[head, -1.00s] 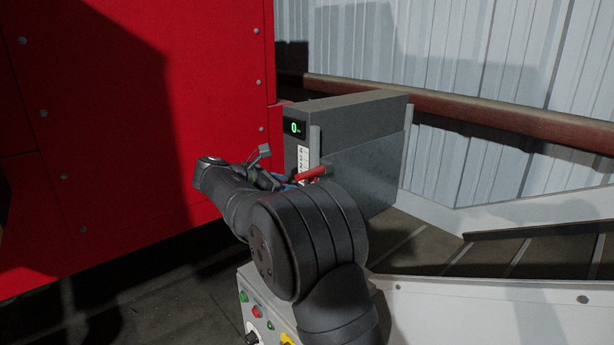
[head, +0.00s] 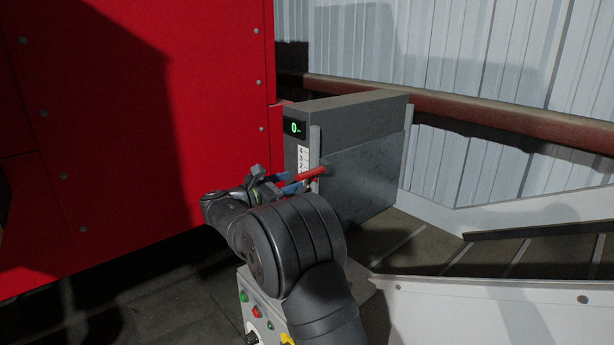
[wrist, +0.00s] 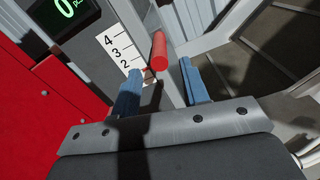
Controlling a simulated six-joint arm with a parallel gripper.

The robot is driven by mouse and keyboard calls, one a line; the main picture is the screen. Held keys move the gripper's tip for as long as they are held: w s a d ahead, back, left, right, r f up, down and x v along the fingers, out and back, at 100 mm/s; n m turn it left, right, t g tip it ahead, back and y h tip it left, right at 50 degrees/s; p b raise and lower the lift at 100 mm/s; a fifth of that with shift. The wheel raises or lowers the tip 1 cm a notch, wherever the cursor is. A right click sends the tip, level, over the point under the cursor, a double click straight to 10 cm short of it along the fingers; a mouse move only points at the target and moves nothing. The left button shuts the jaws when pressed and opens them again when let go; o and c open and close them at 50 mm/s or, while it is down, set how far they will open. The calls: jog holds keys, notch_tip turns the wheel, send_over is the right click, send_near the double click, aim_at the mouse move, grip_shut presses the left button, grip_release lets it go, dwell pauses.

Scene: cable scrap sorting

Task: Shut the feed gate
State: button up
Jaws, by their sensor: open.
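The feed gate (head: 362,170) is a grey plate on the side of a grey box (head: 350,108), with a red handle (head: 311,173) sticking out towards my arm. A white scale strip (head: 302,157) with the numbers 4, 3, 2 is beside the handle. A dark display (head: 294,128) above it reads 0. In the wrist view the red handle (wrist: 159,52) stands ahead of and between my two blue fingers. My gripper (wrist: 162,85) is open and not closed on the handle. In the head view my gripper (head: 285,182) is close to the handle, partly hidden by my arm.
A large red panel (head: 130,120) stands on the left. A control box (head: 262,305) with buttons is below my arm. A grey conveyor side wall (head: 490,310) runs to the right. A rust-brown pipe (head: 480,115) crosses behind.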

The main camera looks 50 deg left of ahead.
aim_at(307, 176)
jog(key=w, duration=0.7)
grip_shut()
